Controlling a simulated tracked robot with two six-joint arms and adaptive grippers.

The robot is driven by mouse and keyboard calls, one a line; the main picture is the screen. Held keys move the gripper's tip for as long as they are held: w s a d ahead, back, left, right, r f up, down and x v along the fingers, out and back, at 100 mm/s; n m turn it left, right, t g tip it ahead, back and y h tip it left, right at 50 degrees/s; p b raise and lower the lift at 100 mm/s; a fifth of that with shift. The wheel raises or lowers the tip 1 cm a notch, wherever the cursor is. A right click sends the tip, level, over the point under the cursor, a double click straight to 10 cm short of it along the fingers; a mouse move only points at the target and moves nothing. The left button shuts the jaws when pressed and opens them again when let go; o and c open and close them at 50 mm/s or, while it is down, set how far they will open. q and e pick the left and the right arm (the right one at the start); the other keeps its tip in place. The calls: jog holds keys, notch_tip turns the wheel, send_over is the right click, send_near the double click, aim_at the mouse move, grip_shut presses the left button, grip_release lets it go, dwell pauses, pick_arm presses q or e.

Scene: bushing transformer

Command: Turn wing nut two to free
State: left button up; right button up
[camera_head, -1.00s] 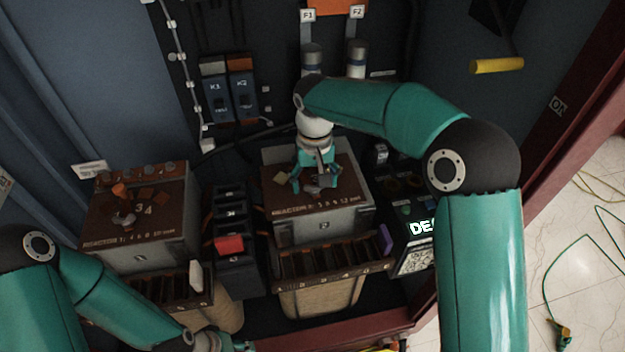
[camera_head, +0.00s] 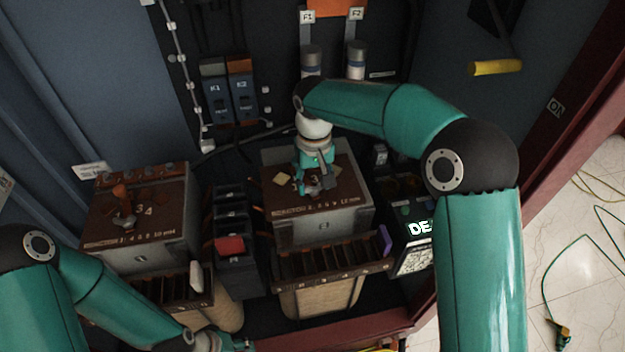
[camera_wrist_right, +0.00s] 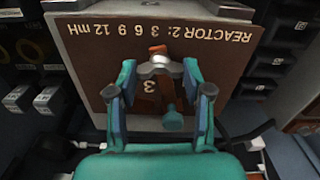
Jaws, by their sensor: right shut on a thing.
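The reactor 2 box (camera_head: 352,215) stands in the middle of the cabinet with a brown top panel. My right gripper (camera_head: 315,188) points down at this panel, shut on the wing nut. In the right wrist view the grey metal wing nut (camera_wrist_right: 159,67) sits between the teal fingertips (camera_wrist_right: 159,72). An orange bar (camera_wrist_right: 158,49) shows at the nut and runs under the gripper, partly hidden. In the head view the fingers largely hide the nut. My left gripper (camera_head: 235,344) is cut off at the bottom edge, and its fingers cannot be made out.
The reactor 1 box (camera_head: 145,252) with an orange lever (camera_head: 122,192) stands at left. A black unit with a red block (camera_head: 230,245) is between the boxes. A slotted rack (camera_head: 300,270) is in front of reactor 2. A lit display (camera_head: 420,228) stands close on the right.

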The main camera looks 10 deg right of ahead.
jog(key=n+p, duration=0.1)
jog(key=n, duration=0.2)
jog(key=shift+r, duration=0.15)
jog(key=n+p, duration=0.1)
jog(key=n, duration=0.2)
jog(key=shift+n+p, duration=0.3)
jog(key=n+p, duration=0.1)
jog(key=n, duration=0.2)
jog(key=shift+n, duration=0.3)
jog(key=shift+w+n+p, duration=0.1)
jog(key=shift+n+p, duration=0.45)
jog(key=shift+n, duration=1.25)
jog(key=o, duration=1.2)
jog(key=shift+c, duration=0.2)
